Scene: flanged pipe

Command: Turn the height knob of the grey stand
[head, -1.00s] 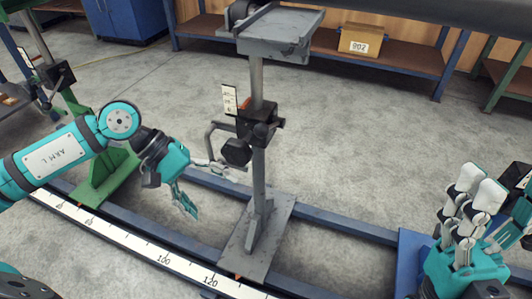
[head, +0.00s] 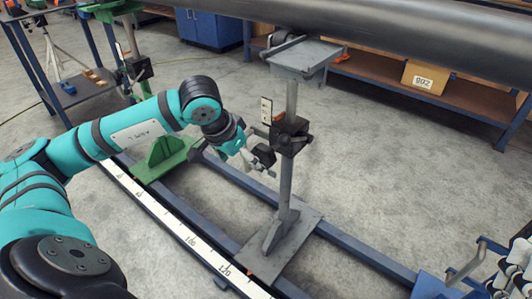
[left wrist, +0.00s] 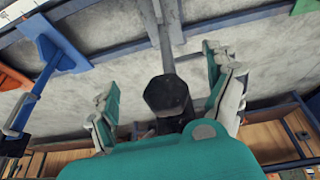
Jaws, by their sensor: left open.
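The grey stand (head: 287,190) rises from a flat base plate, with a black clamp block on its post. Its black height knob (head: 264,154) sticks out to the left of the block. My left gripper (head: 257,161) is open at the knob. In the left wrist view the knob's hexagonal black end (left wrist: 168,96) lies between the spread fingers of my left gripper (left wrist: 166,92), with gaps on both sides. Whether any finger touches it, I cannot tell. My right gripper (head: 513,272) is partly cut off at the right edge, and its opening is unclear.
A large dark pipe (head: 400,42) runs across the top, above the stand's head. A green stand (head: 165,157) is to the left. A rail with a white scale (head: 180,232) runs along the floor. A box marked 902 (head: 426,77) sits on a shelf behind.

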